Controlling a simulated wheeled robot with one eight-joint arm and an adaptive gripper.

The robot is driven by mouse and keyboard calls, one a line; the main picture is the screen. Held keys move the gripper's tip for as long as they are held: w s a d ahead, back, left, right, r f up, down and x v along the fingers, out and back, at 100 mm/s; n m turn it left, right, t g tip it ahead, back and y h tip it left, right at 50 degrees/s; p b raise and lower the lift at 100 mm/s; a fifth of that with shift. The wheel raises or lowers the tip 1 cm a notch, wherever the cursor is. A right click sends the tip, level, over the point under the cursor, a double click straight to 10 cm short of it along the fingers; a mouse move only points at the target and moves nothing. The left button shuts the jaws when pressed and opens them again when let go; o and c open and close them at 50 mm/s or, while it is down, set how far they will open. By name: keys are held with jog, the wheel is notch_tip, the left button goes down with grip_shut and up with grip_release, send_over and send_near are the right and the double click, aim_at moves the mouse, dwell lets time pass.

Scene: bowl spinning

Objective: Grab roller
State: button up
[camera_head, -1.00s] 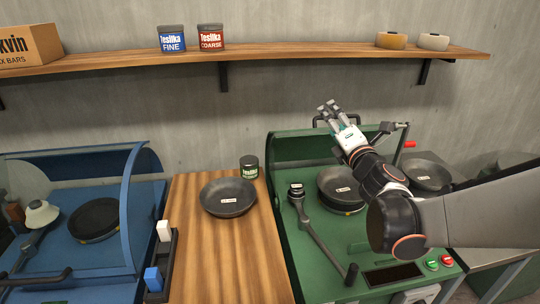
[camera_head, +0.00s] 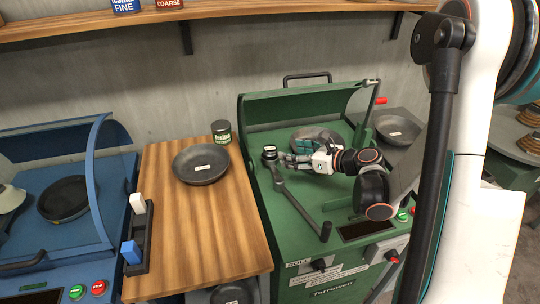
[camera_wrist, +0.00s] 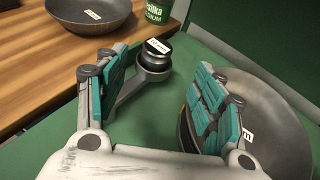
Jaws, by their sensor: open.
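The roller, a small dark cylinder with a pale label on top (camera_head: 269,152), sits at the far end of a grey lever arm on the green machine. In the wrist view the roller (camera_wrist: 155,54) shows beyond and between my open teal-padded fingers. My gripper (camera_head: 287,159) is open just to the right of the roller in the head view, low over the machine's deck. The gap between the fingers (camera_wrist: 158,80) is empty.
A dark bowl (camera_head: 312,133) on the green machine (camera_head: 290,262) lies close beside my gripper, partly hidden. The raised green hood (camera_head: 300,104) stands behind. A wooden table (camera_head: 215,225) with another bowl (camera_head: 200,165) and a green can (camera_head: 221,131) is at left.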

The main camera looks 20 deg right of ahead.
aim_at(270, 148)
jog(key=b+x, duration=0.2)
jog(key=x, duration=0.6)
jog(key=shift+a+b, duration=0.25)
jog(key=shift+b, duration=0.05)
jog(key=shift+r, duration=0.1)
jog(key=shift+c, duration=0.4)
jog(key=c, duration=1.3)
grip_shut()
jog(key=shift+r, duration=0.15)
